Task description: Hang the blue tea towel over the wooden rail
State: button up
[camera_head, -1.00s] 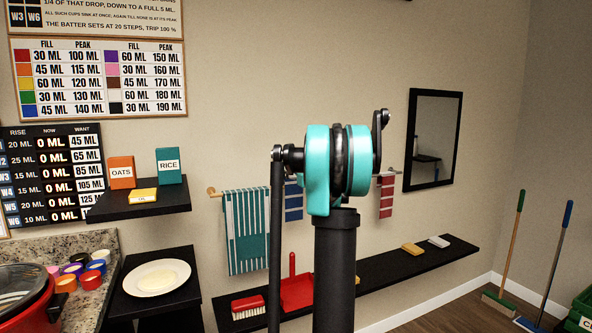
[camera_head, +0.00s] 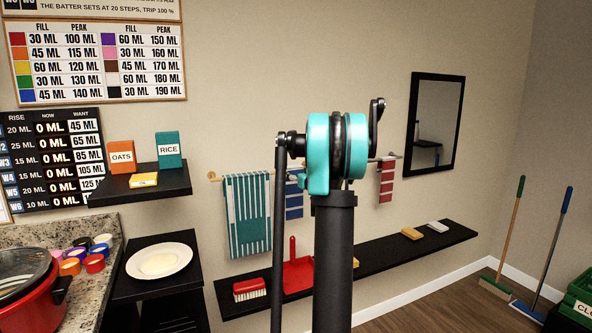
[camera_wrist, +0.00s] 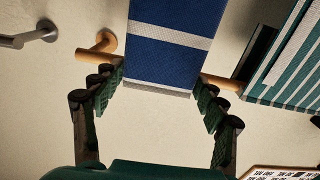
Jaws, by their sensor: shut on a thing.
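The blue tea towel (camera_wrist: 175,50), with pale stripes, lies between the fingers of my gripper (camera_wrist: 160,100) in the wrist view. My gripper is shut on it by its sides. The towel covers the middle of the wooden rail (camera_wrist: 218,82), which shows on both sides of it. I cannot tell whether the towel is draped over the rail or only in front of it. In the head view the blue towel (camera_head: 294,200) is partly hidden behind my arm, and the rail's left end (camera_head: 213,177) shows. My gripper is hidden there.
A teal striped towel (camera_head: 248,215) hangs on the rail beside the blue one. A red towel (camera_head: 386,180) hangs on a metal rail to the right. Below, a black shelf (camera_head: 385,257) holds a red dustpan (camera_head: 297,272) and a brush (camera_head: 249,289). A mirror (camera_head: 436,123) is at right.

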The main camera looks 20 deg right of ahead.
jog(key=shift+f, duration=0.3)
